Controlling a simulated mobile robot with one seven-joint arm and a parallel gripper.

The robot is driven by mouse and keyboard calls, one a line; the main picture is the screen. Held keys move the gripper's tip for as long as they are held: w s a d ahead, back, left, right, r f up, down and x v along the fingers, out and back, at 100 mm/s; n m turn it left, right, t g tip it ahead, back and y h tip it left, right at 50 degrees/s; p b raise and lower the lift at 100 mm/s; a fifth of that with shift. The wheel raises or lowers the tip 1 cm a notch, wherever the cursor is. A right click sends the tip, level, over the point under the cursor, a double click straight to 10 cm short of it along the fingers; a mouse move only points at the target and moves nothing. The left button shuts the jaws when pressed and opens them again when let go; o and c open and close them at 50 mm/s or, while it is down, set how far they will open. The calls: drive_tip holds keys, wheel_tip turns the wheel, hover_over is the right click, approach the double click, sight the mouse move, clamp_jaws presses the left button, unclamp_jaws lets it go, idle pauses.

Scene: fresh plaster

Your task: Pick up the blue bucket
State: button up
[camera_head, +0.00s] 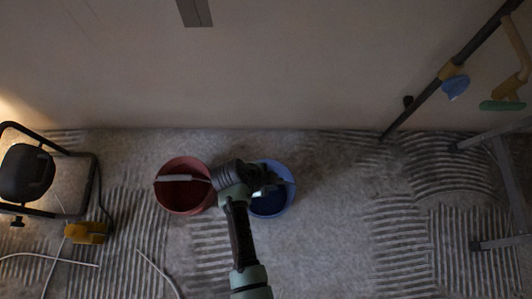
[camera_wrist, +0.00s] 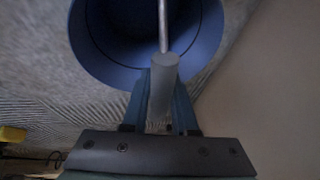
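The blue bucket (camera_head: 268,207) stands on the floor near the wall, right of the red bucket. It fills the top of the wrist view (camera_wrist: 105,55), seen into its open mouth. Its handle has a grey cylindrical grip (camera_wrist: 164,72) and a thin metal rod running across the mouth. My gripper (camera_wrist: 163,95) has one finger on each side of this grip, close against it. The fingers look shut on it. In the head view my arm covers part of the bucket's left rim, and the fingertips are hard to make out.
The red bucket (camera_head: 184,200) stands close on the left, with a pale handle across its mouth. A work lamp (camera_head: 26,172), a yellow block (camera_head: 86,233) and cables lie farther left. Metal poles and stands (camera_head: 432,88) are at right. The floor right of the blue bucket is clear.

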clamp_jaws()
idle(1.0)
